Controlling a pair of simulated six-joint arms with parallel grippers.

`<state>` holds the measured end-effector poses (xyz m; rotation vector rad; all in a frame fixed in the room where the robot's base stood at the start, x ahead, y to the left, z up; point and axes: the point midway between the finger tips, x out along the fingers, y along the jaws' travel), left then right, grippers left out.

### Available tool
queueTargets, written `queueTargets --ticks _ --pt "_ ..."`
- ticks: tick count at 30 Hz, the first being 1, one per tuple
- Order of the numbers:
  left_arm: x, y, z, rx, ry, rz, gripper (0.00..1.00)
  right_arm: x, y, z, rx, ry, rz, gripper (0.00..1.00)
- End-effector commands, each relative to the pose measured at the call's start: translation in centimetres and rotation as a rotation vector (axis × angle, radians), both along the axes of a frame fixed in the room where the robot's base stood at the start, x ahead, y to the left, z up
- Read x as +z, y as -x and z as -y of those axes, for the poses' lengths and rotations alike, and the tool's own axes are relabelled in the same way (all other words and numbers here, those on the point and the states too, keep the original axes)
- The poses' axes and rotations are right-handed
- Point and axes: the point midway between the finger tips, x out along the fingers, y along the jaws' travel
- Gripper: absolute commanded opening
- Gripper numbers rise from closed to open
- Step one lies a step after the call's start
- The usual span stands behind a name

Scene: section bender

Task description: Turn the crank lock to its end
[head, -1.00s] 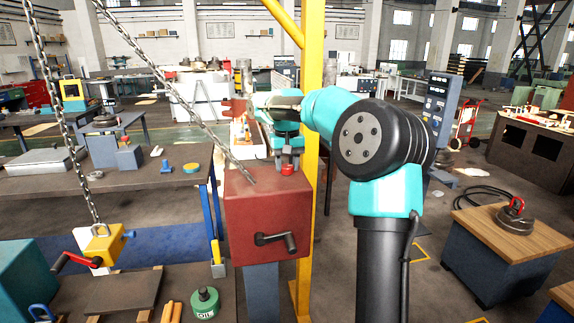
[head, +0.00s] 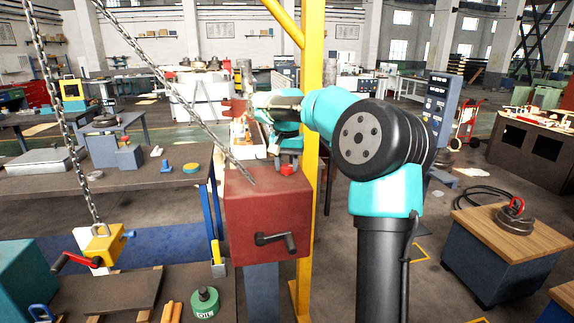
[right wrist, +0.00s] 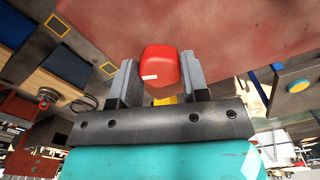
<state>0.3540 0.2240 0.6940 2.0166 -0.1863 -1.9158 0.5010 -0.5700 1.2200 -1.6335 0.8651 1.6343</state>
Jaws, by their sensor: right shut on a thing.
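The dark red box (head: 266,215) stands on a grey post in the middle of the head view, with a black crank handle (head: 277,241) on its front face. A small red knob (head: 287,170) is on top of the box; I take it for the crank lock. My right gripper (head: 288,161) is at the knob from the far side, shut on it. In the right wrist view the red knob (right wrist: 161,70) sits between the two grey fingers, with the red box beyond. My left gripper is not in view.
A yellow post (head: 312,130) rises right behind the box. A chain (head: 170,85) slants down to its top. A bench with a green weight (head: 205,303) is at the lower left; a wood-topped cabinet (head: 540,230) stands at right.

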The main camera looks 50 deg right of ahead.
Motion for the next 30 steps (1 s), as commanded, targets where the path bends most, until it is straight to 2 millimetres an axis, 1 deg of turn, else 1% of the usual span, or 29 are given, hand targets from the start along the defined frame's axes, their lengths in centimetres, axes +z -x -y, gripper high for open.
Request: queueTargets --ticks 1,2,9,16,20,23,26,30 --pt "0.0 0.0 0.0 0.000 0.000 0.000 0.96 0.1 0.0 0.0 0.000 0.001 0.002 0.18" --pt "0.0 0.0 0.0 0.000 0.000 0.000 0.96 0.1 0.0 0.0 0.000 0.001 0.002 0.45" --pt "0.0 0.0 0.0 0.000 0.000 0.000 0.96 0.0 0.0 0.0 0.001 0.001 0.001 0.67" --pt "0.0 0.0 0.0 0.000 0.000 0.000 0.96 0.0 0.0 0.0 0.001 0.000 0.000 0.67" --pt "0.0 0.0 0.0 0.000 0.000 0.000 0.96 0.5 0.0 0.0 0.001 0.001 0.002 0.67" --pt "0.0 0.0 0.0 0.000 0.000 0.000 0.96 1.3 -0.1 0.0 0.001 0.001 0.003 0.67" --pt "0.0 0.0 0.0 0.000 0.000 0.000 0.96 2.6 -0.1 0.0 0.001 0.001 0.003 0.67" --pt "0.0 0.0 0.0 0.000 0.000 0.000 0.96 5.1 -0.1 0.0 0.001 0.002 0.005 0.67"
